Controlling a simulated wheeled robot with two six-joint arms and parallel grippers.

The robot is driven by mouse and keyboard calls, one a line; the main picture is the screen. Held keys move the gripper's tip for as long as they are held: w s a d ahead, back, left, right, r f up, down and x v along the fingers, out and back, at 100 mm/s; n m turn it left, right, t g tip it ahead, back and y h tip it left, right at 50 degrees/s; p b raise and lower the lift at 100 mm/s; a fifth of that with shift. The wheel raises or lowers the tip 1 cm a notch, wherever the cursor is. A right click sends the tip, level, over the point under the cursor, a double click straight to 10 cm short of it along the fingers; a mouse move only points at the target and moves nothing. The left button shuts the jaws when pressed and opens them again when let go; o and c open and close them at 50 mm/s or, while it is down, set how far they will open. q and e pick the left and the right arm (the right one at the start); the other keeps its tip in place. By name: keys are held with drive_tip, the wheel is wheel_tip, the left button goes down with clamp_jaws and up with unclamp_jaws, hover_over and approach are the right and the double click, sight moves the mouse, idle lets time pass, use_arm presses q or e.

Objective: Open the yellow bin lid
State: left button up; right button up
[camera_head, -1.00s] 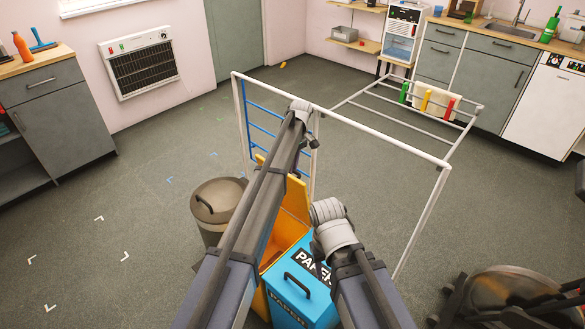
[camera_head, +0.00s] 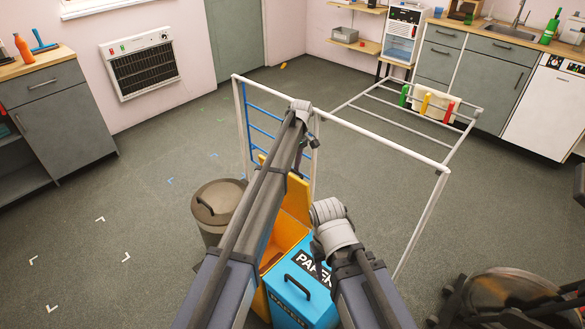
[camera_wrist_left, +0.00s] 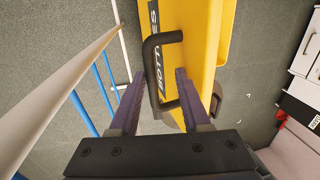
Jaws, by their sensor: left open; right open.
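The yellow bin (camera_head: 288,234) stands between a brown bin and a blue bin, partly behind my left arm. Its yellow lid (camera_head: 298,197) stands raised, and the orange inside of the bin shows. In the head view the left gripper's jaws are hard to make out. My right arm is bent over the blue bin; its gripper is not visible.
The blue paper bin (camera_head: 303,289) stands in front, its lid down. The brown bin (camera_head: 217,207) is at the left. A white drying rack (camera_head: 385,137) stands close behind the bins, and its bars pass near my left gripper. The floor at the left is clear.

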use_arm(q)
drive_tip(key=r+p, duration=0.4)
drive_tip(key=w+r+p, duration=0.1)
drive_tip(key=r, duration=0.1)
drive_tip(key=shift+d+r+p, duration=0.3)
drive_tip(key=shift+d+p, duration=0.1)
drive_tip(key=shift+f, duration=0.1)
drive_tip(key=s+r+m+p, duration=0.2)
drive_tip(key=s+m, duration=0.5)
drive_tip(key=s, duration=1.3)
drive_tip(key=s+r+m+t+p, duration=0.1)
drive_tip(key=s+r+m+p, duration=0.2)
drive_tip(key=s, duration=1.7)
drive_tip(key=m, duration=0.4)
drive_tip(key=shift+s+a+t, duration=0.2)
drive_tip(key=shift+s+t, duration=0.1)
drive_tip(key=shift+s, duration=0.05)
drive_tip(key=shift+a, duration=0.1)
